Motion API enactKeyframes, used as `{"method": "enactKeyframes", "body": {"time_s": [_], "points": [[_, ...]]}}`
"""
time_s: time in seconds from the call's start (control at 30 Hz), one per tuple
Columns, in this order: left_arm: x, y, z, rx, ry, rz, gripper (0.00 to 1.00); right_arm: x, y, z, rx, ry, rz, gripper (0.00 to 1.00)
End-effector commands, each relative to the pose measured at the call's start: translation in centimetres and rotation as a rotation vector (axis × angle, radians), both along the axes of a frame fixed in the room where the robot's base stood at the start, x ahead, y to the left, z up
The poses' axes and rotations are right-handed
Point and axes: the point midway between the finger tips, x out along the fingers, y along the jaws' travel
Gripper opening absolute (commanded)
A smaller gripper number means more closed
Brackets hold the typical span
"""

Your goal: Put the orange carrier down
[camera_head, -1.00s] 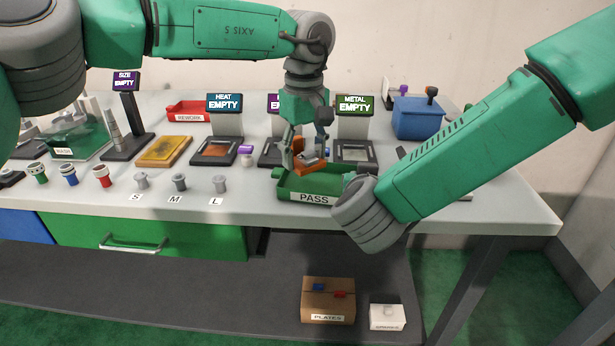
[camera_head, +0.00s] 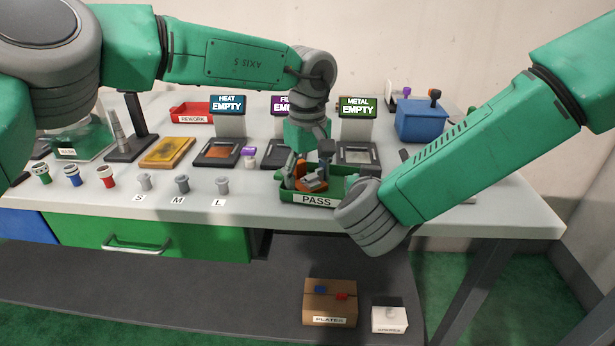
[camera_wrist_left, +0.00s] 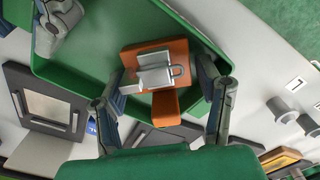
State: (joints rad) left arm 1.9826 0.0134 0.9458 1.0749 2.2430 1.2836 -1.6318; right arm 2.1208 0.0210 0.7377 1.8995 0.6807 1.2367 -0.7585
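The orange carrier (camera_head: 312,184) sits inside the green PASS tray (camera_head: 290,197), with a grey metal piece on it. In the left wrist view the carrier (camera_wrist_left: 178,50) lies over the tray floor (camera_wrist_left: 85,65), its orange handle toward my gripper. My left gripper (camera_head: 308,168) reaches down from above. In the left wrist view its fingers (camera_wrist_left: 161,85) stand apart on either side of the carrier, with gaps beside the handle. My right arm's wrist hides most of my right gripper at the tray's right end; a grey part at the tray's corner may belong to it.
Heat and metal stations (camera_head: 357,152) stand behind the tray. A purple-capped bottle (camera_head: 249,157) is left of it. A blue bin (camera_head: 420,120) is at the back right, a red rework tray (camera_head: 190,112) at the back left. My right forearm covers the table's right front.

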Motion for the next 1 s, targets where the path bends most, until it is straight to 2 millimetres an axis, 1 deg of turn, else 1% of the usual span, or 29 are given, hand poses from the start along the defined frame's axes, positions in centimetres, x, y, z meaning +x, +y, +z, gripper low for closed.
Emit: {"method": "enactKeyframes", "body": {"time_s": [0.17, 0.27, 0.5, 0.6, 0.7, 0.83, 1.0], "points": [[0.0, 0.0, 0.8, -0.001, -0.002, 0.0, 0.59, 0.0, 0.0, 0.0, 0.0, -0.001, -0.001, 0.0], [0.0, 0.0, 2.2, -0.002, -0.003, 0.0, 0.59, 0.0, 0.0, 0.0, 0.0, -0.001, -0.001, 0.0], [0.0, 0.0, 7.4, -0.001, -0.003, 0.001, 0.59, 0.0, 0.0, 0.0, 0.0, -0.001, -0.001, 0.0], [0.0, -0.1, 9.4, -0.002, -0.003, 0.001, 0.59, 0.0, 0.0, 0.0, 0.0, -0.001, -0.001, 0.0], [0.0, -0.1, 10.8, -0.001, -0.002, 0.0, 0.59, 0.0, 0.0, 0.0, 0.0, -0.001, -0.001, 0.0], [0.0, 0.0, 11.9, -0.001, -0.001, -0.001, 0.59, 0.0, 0.0, 0.0, 0.0, -0.001, -0.001, 0.0], [0.0, 0.0, 12.2, 0.001, 0.001, 0.0, 0.59, 0.1, 0.0, 0.0, 0.0, -0.001, -0.001, 0.0]]}}
